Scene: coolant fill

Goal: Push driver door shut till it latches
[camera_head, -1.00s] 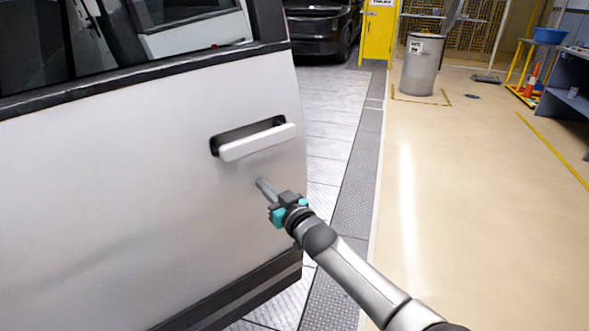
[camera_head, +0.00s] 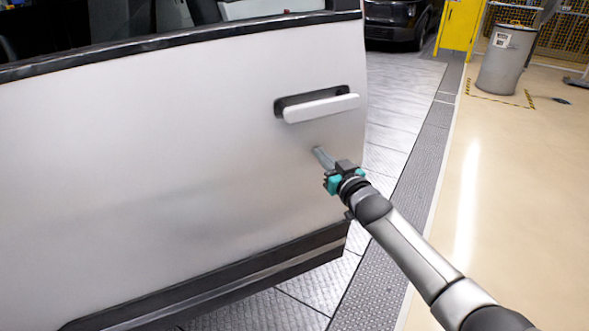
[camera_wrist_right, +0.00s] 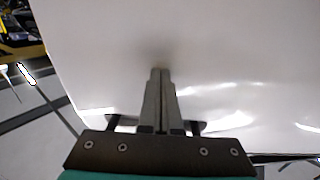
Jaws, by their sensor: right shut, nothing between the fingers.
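The white driver door (camera_head: 170,140) fills the left and middle of the head view and stands out from the car body, its dark lower edge over the floor plates. Its white handle (camera_head: 321,108) sits in a dark recess near the door's right edge. My right gripper (camera_head: 318,152) is shut and empty, with its fingertips at the door panel just below the handle. In the right wrist view the shut fingers (camera_wrist_right: 159,75) point at the white panel and seem to touch it; exact contact is hard to tell. My left gripper is not in view.
A grey bin (camera_head: 503,60) stands at the back right beside a yellow post (camera_head: 459,25). A dark vehicle (camera_head: 397,20) is at the back. The grey plated floor strip and the beige floor (camera_head: 520,200) right of the door are clear.

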